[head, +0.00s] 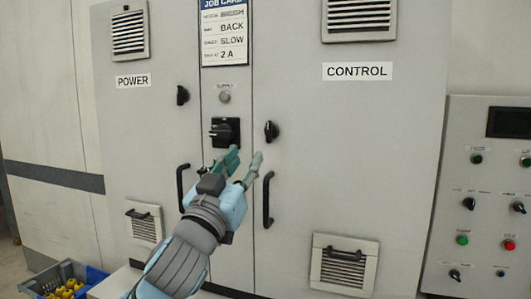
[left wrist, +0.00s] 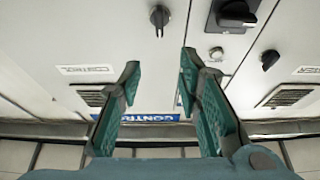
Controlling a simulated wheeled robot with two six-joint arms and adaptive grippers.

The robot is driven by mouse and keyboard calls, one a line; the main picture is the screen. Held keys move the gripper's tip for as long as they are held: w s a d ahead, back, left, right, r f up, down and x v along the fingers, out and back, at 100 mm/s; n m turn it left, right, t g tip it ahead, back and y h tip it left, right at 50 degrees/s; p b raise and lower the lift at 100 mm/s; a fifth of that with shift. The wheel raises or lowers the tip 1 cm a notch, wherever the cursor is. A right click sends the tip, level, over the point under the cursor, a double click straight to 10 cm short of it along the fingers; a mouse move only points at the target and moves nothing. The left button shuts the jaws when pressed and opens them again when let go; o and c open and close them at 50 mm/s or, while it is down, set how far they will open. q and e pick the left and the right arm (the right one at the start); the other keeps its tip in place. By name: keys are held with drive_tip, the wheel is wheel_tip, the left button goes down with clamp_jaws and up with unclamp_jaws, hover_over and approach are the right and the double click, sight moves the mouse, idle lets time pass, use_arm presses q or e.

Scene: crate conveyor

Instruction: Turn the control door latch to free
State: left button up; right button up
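The control door latch (head: 271,131) is a small black knob on the left edge of the control door (head: 335,150), above the door's black handle (head: 267,200). Its grip looks about upright. My left gripper (head: 245,158) is open and empty, just below and left of the latch in the head view. In the left wrist view the latch (left wrist: 159,17) shows beyond the two spread fingertips (left wrist: 160,65), near the top edge, with nothing between the fingers. The gap to the door is hard to judge. My right gripper is not in view.
A black rotary switch (head: 224,132) and the supply button (head: 224,97) sit on the strip left of the latch. The power door latch (head: 182,95) is further left. A control panel (head: 490,190) stands at right.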

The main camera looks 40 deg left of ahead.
sight(268, 125)
use_arm(q)
drive_tip(key=p+x, duration=1)
drive_tip(key=x, duration=0.4)
drive_tip(key=shift+w+a, duration=0.1)
drive_tip(key=shift+w, duration=0.25)
drive_tip(key=shift+s, duration=0.1)
drive_tip(key=shift+f, duration=0.1)
clamp_jaws()
